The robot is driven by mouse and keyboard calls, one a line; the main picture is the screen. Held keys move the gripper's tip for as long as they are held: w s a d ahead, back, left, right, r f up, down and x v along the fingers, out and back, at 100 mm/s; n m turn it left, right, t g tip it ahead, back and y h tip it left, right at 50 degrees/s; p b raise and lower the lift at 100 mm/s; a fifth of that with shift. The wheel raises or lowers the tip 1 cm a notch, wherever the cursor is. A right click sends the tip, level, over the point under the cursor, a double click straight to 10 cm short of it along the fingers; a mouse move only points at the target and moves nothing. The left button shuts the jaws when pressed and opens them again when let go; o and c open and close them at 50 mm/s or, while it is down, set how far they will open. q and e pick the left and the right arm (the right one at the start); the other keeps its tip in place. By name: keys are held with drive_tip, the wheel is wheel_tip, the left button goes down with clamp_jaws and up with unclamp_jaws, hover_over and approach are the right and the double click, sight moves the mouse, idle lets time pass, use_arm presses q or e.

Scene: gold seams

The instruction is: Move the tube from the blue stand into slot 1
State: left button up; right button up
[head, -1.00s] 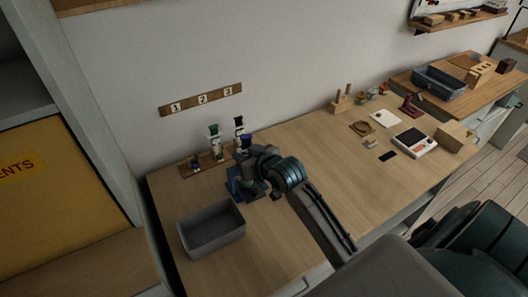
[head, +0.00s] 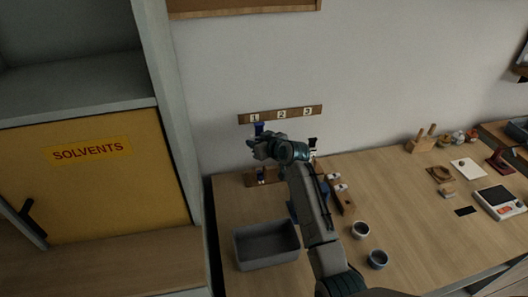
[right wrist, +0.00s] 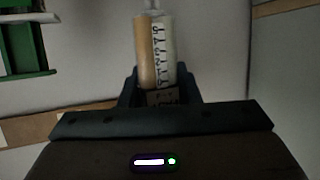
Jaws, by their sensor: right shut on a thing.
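In the right wrist view the clear tube (right wrist: 155,48) stands between the fingers, with scale marks and tan contents. The number 1 label (head: 254,117) is on the wall strip above the rack. A small dark blue and white piece (head: 261,174) sits at the rack's left end. My arm hides the rest of the rack and most of the blue stand (head: 292,211).
A grey bin (head: 268,262) stands in front of the rack. Two small cups (head: 360,229) (head: 377,259) and a wooden holder with white pieces (head: 343,200) are right of my forearm. A yellow solvents cabinet (head: 100,190) is at the left.

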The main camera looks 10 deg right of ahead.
drive_tip(key=shift+w, duration=0.55)
wheel_tip(320, 180, down, 4)
drive_tip(key=b, duration=0.3)
drive_tip(key=shift+f+b, duration=0.25)
drive_tip(key=shift+b, duration=0.1)
drive_tip(key=shift+s+f+b, duration=0.1)
drive_tip(key=shift+f+b, duration=1.35)
drive_tip(key=shift+f, duration=0.85)
idle(2.4)
drive_tip(key=o, duration=1)
drive_tip(key=shift+o, duration=0.2)
